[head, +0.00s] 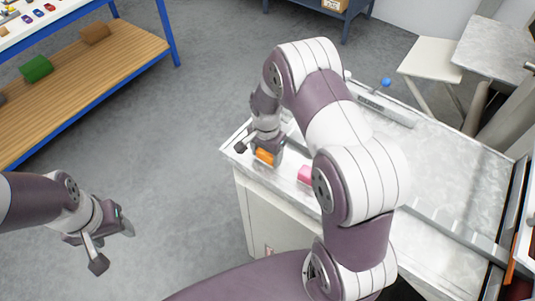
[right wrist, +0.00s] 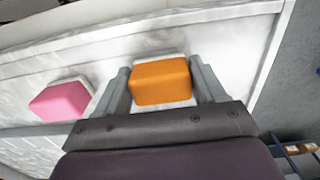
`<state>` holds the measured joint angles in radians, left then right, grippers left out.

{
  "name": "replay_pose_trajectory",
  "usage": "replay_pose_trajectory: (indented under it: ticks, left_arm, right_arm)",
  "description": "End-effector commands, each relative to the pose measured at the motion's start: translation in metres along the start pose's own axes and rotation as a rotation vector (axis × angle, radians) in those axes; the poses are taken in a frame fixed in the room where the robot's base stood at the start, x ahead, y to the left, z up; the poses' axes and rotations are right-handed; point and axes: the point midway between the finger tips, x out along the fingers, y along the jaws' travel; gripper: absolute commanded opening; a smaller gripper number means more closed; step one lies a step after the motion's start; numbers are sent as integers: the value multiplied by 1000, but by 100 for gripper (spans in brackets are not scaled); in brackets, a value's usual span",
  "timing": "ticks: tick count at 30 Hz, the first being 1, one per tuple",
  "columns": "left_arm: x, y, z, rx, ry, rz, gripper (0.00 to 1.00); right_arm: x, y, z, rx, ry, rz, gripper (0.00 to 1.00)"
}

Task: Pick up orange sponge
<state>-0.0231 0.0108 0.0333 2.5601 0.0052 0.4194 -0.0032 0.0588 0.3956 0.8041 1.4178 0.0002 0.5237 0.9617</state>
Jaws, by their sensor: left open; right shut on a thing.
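The orange sponge (head: 264,156) is a small block at the left end of the grey-white worktop (head: 440,160) in the head view. My right gripper (head: 266,145) reaches down over it. In the right wrist view the sponge (right wrist: 160,80) sits between the two fingers of my right gripper (right wrist: 163,88), which is shut on it. Whether the sponge touches the worktop or is slightly raised I cannot tell. My left gripper (head: 112,236) is open and empty over the floor at the lower left.
A pink block (head: 305,174) lies on the worktop near the orange sponge, and also shows in the right wrist view (right wrist: 60,101). A blue knob (head: 386,82) stands toward the worktop's back. A wooden shelf (head: 85,70) with blue legs is at the upper left. Grey floor lies between.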

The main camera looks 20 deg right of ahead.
Motion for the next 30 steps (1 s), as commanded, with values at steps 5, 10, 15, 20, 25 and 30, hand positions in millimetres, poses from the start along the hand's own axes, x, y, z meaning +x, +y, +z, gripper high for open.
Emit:
replay_pose_trajectory:
  ticks: [5,10,15,20,25,30]
  left_arm:
    - [3,0,0,0,0,0,58]
    - [13,0,2,0,0,0,58]
    - [25,0,3,0,0,0,58]
    - [36,0,4,0,0,0,58]
    - [46,0,5,0,0,0,58]
    - [48,0,6,0,0,0,58]
  right_arm:
    - [-4,-1,0,0,1,-1,40]
    - [-23,-1,-1,0,3,-4,40]
    - [-50,20,-6,4,2,-2,40]
    - [-72,57,-14,6,3,-3,40]
    - [-95,93,-22,5,3,-2,40]
    - [-108,111,-27,2,1,0,40]
